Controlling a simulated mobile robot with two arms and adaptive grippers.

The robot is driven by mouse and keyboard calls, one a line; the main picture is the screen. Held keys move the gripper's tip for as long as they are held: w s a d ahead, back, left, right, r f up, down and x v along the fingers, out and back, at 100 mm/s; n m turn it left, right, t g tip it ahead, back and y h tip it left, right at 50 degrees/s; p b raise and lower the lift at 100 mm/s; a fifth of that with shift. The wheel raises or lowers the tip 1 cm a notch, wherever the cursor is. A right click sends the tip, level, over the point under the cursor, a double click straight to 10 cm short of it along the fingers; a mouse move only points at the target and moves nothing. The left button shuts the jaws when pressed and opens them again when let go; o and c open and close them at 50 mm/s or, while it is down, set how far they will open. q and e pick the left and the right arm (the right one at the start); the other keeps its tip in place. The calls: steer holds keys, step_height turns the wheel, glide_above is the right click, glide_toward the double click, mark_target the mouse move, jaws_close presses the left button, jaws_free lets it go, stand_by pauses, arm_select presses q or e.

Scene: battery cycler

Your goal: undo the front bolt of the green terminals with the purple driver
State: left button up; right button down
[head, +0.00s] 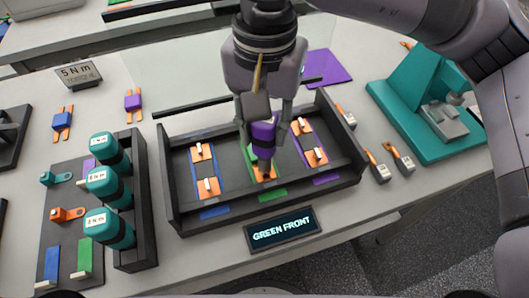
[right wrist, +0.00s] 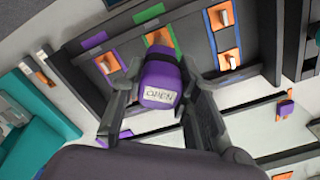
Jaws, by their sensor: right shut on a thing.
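My right gripper (head: 265,108) is shut on the purple driver (head: 262,138) and holds it upright over the middle of the dark tray (head: 345,178). The driver also shows in the right wrist view (right wrist: 160,80), with a label reading "OPEN" between the fingers. Its lower end is at the front orange terminal (head: 266,174) of the green strip (head: 246,140). I cannot tell whether the tip touches the bolt, which the driver hides. A display (head: 281,229) in front of the tray reads "GREEN FRONT". My left gripper is not in view.
Blue (head: 214,212) and purple (head: 326,178) lanes flank the green one, each with two orange terminals. Several teal drivers (head: 110,228) stand in a rack at left. A teal stand (head: 420,112) is at right. A "5 Nm" sign (head: 79,75) stands behind.

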steer(key=shift+n+b, duration=0.4)
steer(key=shift+n, duration=0.5)
steer(key=shift+f+n+b, duration=0.1)
steer(key=shift+n+b, duration=0.25)
steer(key=shift+n, duration=0.05)
steer(key=shift+n+b, duration=0.35)
steer(key=shift+n, duration=0.75)
